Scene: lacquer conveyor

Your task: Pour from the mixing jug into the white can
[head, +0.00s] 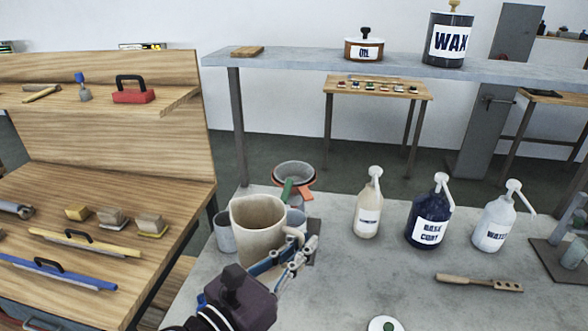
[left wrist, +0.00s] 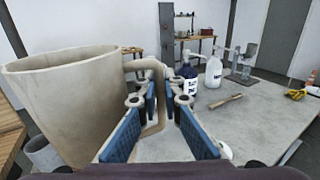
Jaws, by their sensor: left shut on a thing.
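The beige mixing jug (head: 256,235) is near the left side of the grey table, close to upright, with its handle to the right. It fills the left of the left wrist view (left wrist: 68,100). My left gripper (head: 285,260) is shut on the jug's handle (left wrist: 152,75), with blue-padded fingers either side of it. I cannot tell whether the jug's base touches the table. Grey cups (head: 224,238) stand partly hidden behind the jug. No can is clearly recognisable as the white can; a round white top with a green spot (head: 385,325) is cut off at the bottom edge. My right gripper is out of view.
A strainer-like bowl (head: 294,173) stands behind the jug. Three pump bottles stand to the right: cream (head: 368,212), dark blue (head: 429,222) and white (head: 493,226). A wooden paddle (head: 479,283) lies in front of them. A wooden workbench (head: 105,200) is on the left. The table's middle is clear.

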